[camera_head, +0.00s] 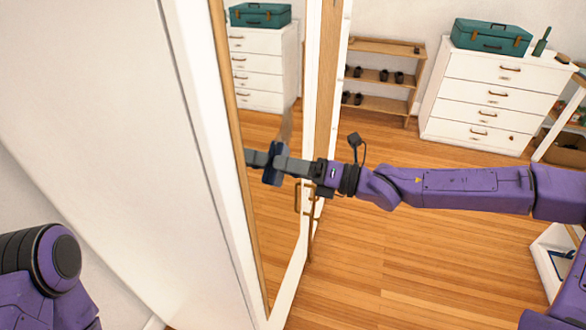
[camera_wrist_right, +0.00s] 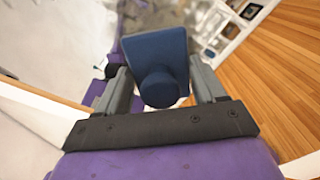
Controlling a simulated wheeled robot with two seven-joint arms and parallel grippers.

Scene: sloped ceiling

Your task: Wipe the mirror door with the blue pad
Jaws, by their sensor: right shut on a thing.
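The mirror door (camera_head: 275,225) stands open at the left of centre in the head view, tall and wood-edged, reflecting the drawers and floor. My right gripper (camera_head: 275,164) reaches in from the right and is shut on the blue pad (camera_head: 271,170), at the mirror's face. In the right wrist view the pad (camera_wrist_right: 155,55) is dark blue, with its round knob between my grey fingers (camera_wrist_right: 160,88). I cannot tell whether the pad touches the glass. A faint greyish patch (camera_head: 286,124) shows just above the pad. My left gripper is out of view.
A brass handle (camera_head: 311,205) is on the door's near edge, below my right wrist. A shoe rack (camera_head: 385,58) and white drawers (camera_head: 480,100) with a green case (camera_head: 490,37) stand behind. The floor (camera_head: 400,260) right of the door is clear.

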